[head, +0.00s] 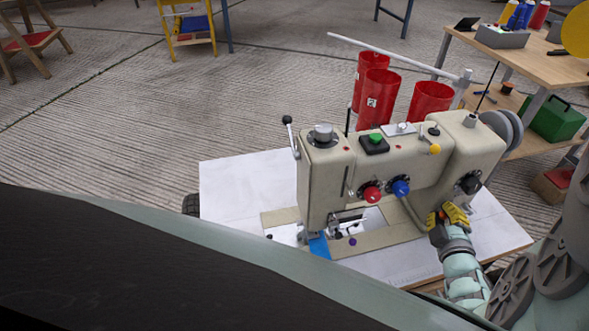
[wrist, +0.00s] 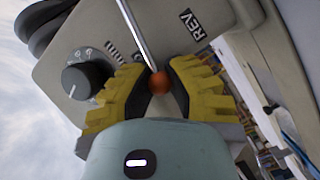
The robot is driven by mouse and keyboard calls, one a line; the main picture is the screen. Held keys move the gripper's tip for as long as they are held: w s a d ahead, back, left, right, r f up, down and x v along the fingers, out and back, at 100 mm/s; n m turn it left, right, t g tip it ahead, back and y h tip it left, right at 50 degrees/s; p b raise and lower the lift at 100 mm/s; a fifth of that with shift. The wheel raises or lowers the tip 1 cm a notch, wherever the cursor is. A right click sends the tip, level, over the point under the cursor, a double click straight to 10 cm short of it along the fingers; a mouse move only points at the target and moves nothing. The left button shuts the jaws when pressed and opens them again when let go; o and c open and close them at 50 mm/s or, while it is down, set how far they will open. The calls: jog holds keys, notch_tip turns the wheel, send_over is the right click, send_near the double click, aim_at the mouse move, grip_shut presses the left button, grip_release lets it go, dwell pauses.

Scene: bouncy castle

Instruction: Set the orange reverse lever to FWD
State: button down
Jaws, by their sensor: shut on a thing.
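The orange reverse lever (wrist: 158,84) shows in the wrist view as a thin metal rod ending in an orange ball. My gripper (wrist: 159,75) has its yellow fingers shut around the ball, one on each side. The rod runs up and slightly left from the fingers, out of the picture top. A REV label (wrist: 193,24) is on the panel to the right of the rod. A small striped mark lies to the left; no FWD label is readable. In the head view my gripper (head: 449,215) is at the lower right side of the beige sewing machine (head: 400,165).
A black dial (wrist: 84,80) is left of my fingers in the wrist view. The machine stands on a white table (head: 235,190). A wooden workbench (head: 540,65) is at the back right. Open floor lies to the left.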

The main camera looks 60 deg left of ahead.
jog(key=shift+a+r+m+p, duration=0.1)
jog(key=shift+r+m+p, duration=0.35)
jog(key=shift+p, duration=0.35)
jog(key=c, duration=0.8)
grip_release()
jog(key=shift+f, duration=0.1)
jog(key=shift+c, duration=0.2)
jog(key=shift+d, duration=0.2)
jog(key=v, duration=1.2)
